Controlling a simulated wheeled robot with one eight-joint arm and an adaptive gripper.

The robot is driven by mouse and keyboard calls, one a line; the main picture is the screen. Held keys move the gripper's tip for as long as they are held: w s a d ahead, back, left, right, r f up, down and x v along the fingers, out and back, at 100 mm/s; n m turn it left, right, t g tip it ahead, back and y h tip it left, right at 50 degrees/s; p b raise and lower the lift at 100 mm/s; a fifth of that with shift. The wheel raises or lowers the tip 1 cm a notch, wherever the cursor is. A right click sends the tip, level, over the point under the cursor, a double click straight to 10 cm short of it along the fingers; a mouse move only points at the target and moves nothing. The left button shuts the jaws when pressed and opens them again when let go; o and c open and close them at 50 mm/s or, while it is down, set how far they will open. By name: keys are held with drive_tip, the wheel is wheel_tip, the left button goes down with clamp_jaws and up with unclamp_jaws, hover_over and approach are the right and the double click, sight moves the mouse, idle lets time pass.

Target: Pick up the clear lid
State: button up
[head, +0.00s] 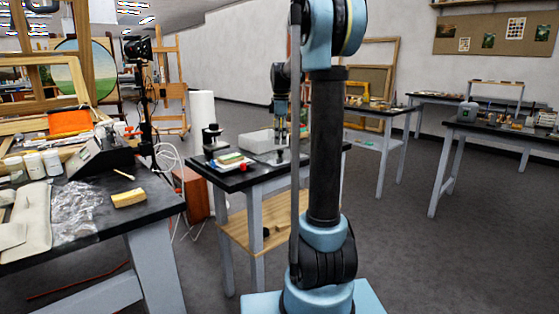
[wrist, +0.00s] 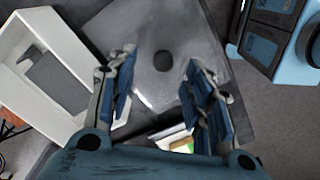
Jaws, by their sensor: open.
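The clear lid (wrist: 190,35) shows in the wrist view as a see-through, glossy square sheet with a round dark knob (wrist: 163,61) at its middle. It lies flat over the dark top of the small table (head: 215,173). My gripper (wrist: 160,58) is open and empty, pointing down over the lid, with one finger to each side of the knob in the picture. I cannot tell the height left between fingertips and lid. In the head view my gripper (head: 281,132) hangs over the same table, partly beside my arm column; the lid is hard to make out there.
An open white box (wrist: 72,58) stands left of the lid in the wrist view; it is also in the head view (head: 258,141). Small books (head: 232,160) and a red item (head: 243,168) lie near the table's front. A cluttered workbench (head: 90,236) stands at left.

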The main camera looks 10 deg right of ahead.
sight(280, 154)
drive_tip(key=shift+s+a+f, duration=0.1)
drive_tip(key=shift+a+f, duration=0.05)
drive_tip(key=shift+f, duration=1.1)
drive_tip(key=shift+s+a+f, duration=0.1)
drive_tip(key=shift+f, duration=1.15)
clamp_jaws()
